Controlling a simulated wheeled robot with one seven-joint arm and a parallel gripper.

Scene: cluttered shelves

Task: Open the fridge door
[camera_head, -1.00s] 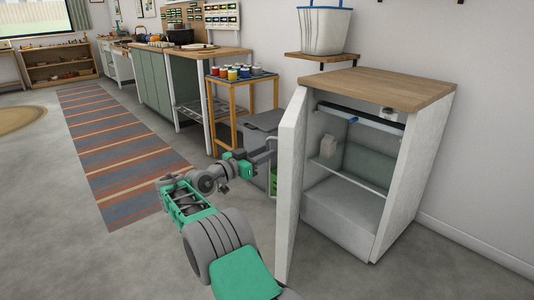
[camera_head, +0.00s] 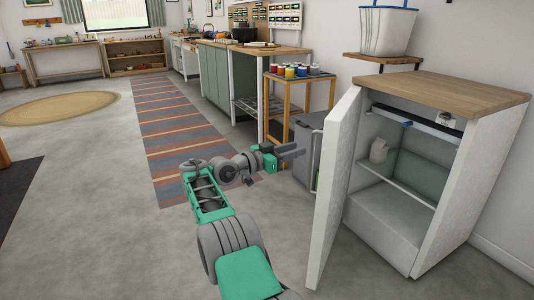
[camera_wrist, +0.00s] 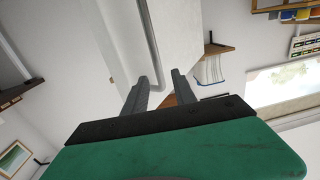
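The white fridge (camera_head: 480,185) stands at the right with a wooden top. Its door (camera_head: 340,185) is swung out, leaving a wide opening onto the shelf inside. A grey bar handle (camera_head: 316,155) runs along the door's outer face and also shows in the wrist view (camera_wrist: 151,45). My gripper (camera_head: 298,150) is just left of the door, at handle height. In the wrist view my gripper (camera_wrist: 159,80) has its fingers spread apart. The handle's bent end lies between or just beyond the fingertips; I cannot tell whether they touch.
A grey bin (camera_head: 306,150) and a wooden stand with paint pots (camera_head: 290,72) are behind the door. A white basket (camera_head: 386,30) rests on a wall shelf. Open floor and a striped rug (camera_head: 170,125) lie to the left.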

